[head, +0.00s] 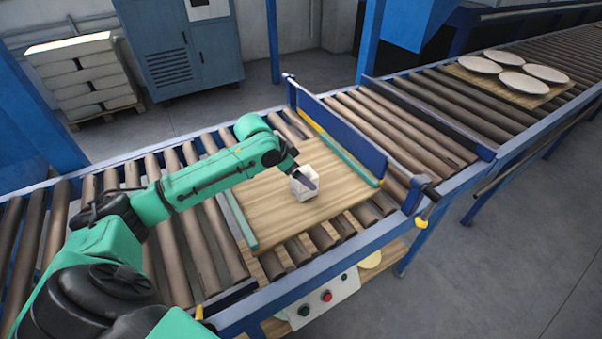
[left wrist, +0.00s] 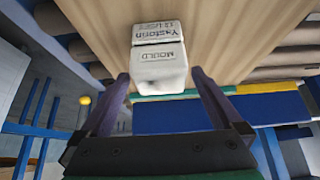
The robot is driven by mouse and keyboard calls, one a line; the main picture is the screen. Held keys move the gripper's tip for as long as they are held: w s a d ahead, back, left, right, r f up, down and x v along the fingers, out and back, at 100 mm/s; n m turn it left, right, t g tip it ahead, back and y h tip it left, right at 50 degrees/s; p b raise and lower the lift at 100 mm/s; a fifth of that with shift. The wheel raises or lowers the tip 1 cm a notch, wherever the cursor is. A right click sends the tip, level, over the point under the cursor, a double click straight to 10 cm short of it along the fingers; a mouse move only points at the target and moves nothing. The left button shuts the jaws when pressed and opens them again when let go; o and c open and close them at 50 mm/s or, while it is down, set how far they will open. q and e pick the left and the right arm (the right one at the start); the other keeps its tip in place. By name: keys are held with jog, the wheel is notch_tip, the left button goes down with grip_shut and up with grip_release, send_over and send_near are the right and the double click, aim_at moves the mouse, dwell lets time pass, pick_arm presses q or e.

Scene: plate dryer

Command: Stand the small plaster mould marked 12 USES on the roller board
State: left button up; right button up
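The small white plaster mould (head: 303,183) is at the middle of the wooden roller board (head: 262,213) and appears to stand on it. My left gripper (head: 306,176) reaches down to the mould from the left. In the wrist view its two fingers (left wrist: 160,75) are spread on either side of the mould, with narrow gaps. My right gripper is not in view.
A blue gate (head: 340,135) stands across the conveyor beyond the board. Green strips (head: 240,220) edge the board. Several white plates (head: 520,72) lie on another board at the far right. A control box (head: 322,300) hangs below the front rail. The board around the mould is clear.

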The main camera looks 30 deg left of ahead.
pick_arm(q)
jog(key=b+v, duration=0.1)
jog(key=v, duration=1.1)
jog(key=shift+b, duration=0.4)
